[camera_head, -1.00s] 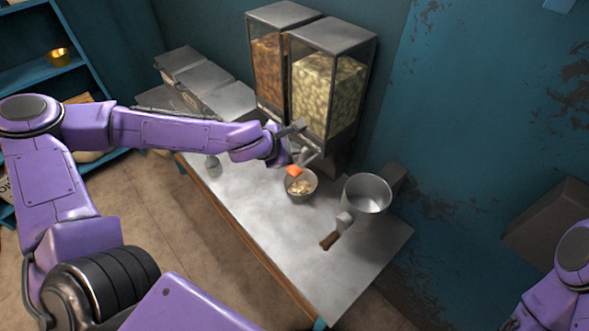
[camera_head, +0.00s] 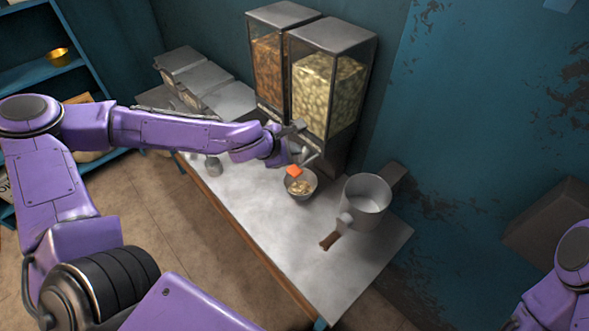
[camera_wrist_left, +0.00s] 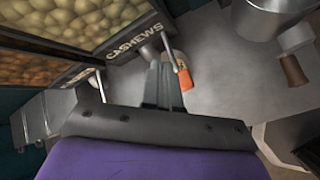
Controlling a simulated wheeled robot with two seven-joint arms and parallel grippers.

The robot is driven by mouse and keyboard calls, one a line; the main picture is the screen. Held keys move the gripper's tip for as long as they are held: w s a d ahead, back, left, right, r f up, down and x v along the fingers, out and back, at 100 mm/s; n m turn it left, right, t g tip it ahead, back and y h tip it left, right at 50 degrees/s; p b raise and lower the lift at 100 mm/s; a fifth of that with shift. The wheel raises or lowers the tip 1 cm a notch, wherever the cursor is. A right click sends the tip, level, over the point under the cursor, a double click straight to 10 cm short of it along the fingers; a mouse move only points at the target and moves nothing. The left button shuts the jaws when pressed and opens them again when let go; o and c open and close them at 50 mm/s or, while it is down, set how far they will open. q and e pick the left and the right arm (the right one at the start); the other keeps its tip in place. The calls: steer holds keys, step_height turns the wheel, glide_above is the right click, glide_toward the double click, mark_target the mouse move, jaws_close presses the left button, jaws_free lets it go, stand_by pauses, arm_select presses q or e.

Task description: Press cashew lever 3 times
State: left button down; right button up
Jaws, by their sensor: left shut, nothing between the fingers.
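The cashew dispenser (camera_head: 328,92) is a clear-sided box of pale nuts with a grey lid. Its label, CASHEWS (camera_wrist_left: 134,41), shows in the left wrist view. The metal cashew lever (camera_wrist_left: 167,43) sticks out by the label, and its rod (camera_head: 312,157) also shows in the head view. My left gripper (camera_wrist_left: 163,76) is shut and empty, with its fingertips close to the lever; I cannot tell if they touch. An orange piece (camera_head: 294,170) is below the gripper, over a small bowl (camera_head: 301,193) holding some pale nuts. My right gripper is out of view.
A second dispenser (camera_head: 268,70) with brown nuts stands to the left. A metal pot (camera_head: 367,200) and a wooden-handled tool (camera_head: 331,240) are right of the bowl. Lidded grey bins (camera_head: 205,85) stand at the back left. The metal counter (camera_head: 262,205) is clear at the front.

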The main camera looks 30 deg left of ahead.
mark_target(293, 172)
arm_select(q)
steer(key=shift+f, duration=0.1)
steer(key=shift+w+b, duration=0.2)
steer(key=shift+b, duration=0.65)
steer(key=r, duration=0.1)
steer(key=r+b, duration=0.1)
steer(key=r, duration=0.2)
steer(key=shift+s, duration=0.25)
step_height(293, 172, down, 8)
steer(key=b, duration=0.8)
steer(key=shift+f, duration=0.35)
stand_by(0.7)
